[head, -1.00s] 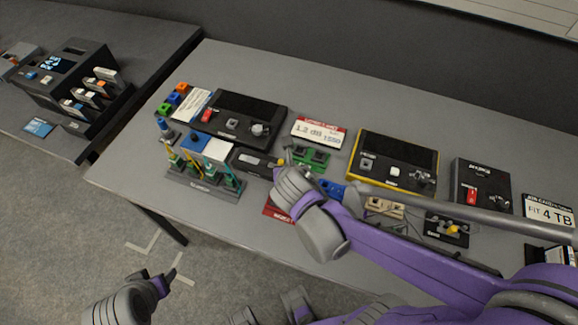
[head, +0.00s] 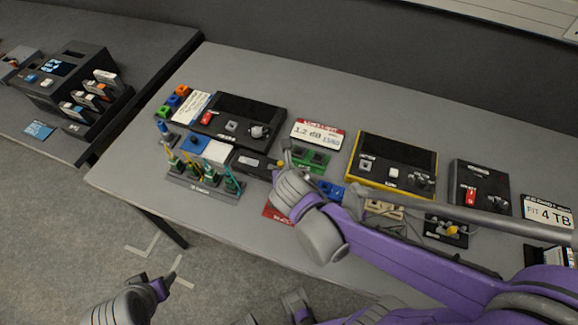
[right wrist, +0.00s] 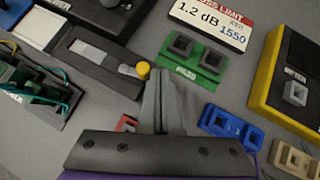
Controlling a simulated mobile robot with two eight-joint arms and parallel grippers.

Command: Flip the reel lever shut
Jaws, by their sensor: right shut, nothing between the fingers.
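The reel is a flat black case (right wrist: 95,65) with a pale grey window, lying on the table. It also shows in the head view (head: 250,163), left of my right gripper. A yellow round tip (right wrist: 143,70) and a pale lever piece sit at its right end. My right gripper (right wrist: 164,75) is shut and empty, its fingertips just right of the yellow tip. I cannot tell whether they touch it. In the head view the right gripper (head: 286,150) partly covers that end. My left gripper (head: 167,278) is low at the left, away from the table; its jaw state is unclear.
A rack with cables (head: 205,185) stands left of the reel. A yellow-edged meter (head: 393,165) is farther right.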

